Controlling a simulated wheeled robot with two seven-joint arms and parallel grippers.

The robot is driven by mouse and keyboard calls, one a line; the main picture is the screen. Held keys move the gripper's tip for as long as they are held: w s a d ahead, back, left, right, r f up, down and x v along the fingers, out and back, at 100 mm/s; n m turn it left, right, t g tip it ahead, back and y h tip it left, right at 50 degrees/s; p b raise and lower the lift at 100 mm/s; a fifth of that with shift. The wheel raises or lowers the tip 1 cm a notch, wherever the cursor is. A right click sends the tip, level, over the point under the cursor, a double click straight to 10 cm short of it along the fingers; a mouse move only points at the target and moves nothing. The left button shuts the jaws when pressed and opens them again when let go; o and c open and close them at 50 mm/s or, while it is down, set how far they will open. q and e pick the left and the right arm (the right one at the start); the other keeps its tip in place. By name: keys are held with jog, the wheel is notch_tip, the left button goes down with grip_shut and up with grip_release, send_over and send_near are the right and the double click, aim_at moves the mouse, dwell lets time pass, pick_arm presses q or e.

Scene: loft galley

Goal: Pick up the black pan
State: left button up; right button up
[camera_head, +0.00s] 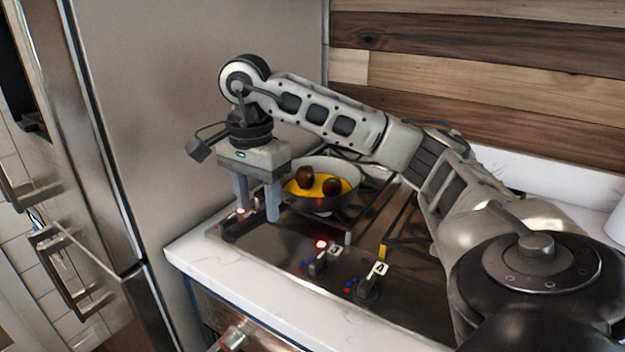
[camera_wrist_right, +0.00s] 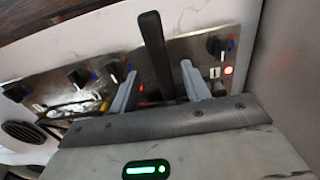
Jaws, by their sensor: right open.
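The pan (camera_head: 347,172) sits on the back left of the stove. Its inside is greyish and holds a yellow layer with two dark brown round pieces. My right gripper (camera_head: 257,206) points down at the near left side of the pan and hides its handle in the head view. In the right wrist view, the black handle (camera_wrist_right: 153,50) stands between the two spread fingers of my right gripper (camera_wrist_right: 160,76), with gaps on both sides. The right gripper is open. My left gripper is not in view.
The stove (camera_head: 285,252) has knobs along its front, with red lights lit by two of them. A wood-plank wall (camera_head: 480,60) is behind. White counter (camera_head: 270,312) edges the stove.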

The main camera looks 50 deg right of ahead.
aim_at(258, 214)
notch_tip(258, 214, down, 5)
jog(key=shift+w+d+r+p, duration=0.1)
jog(key=shift+p, duration=0.2)
grip_shut()
jog(key=shift+r, duration=0.15)
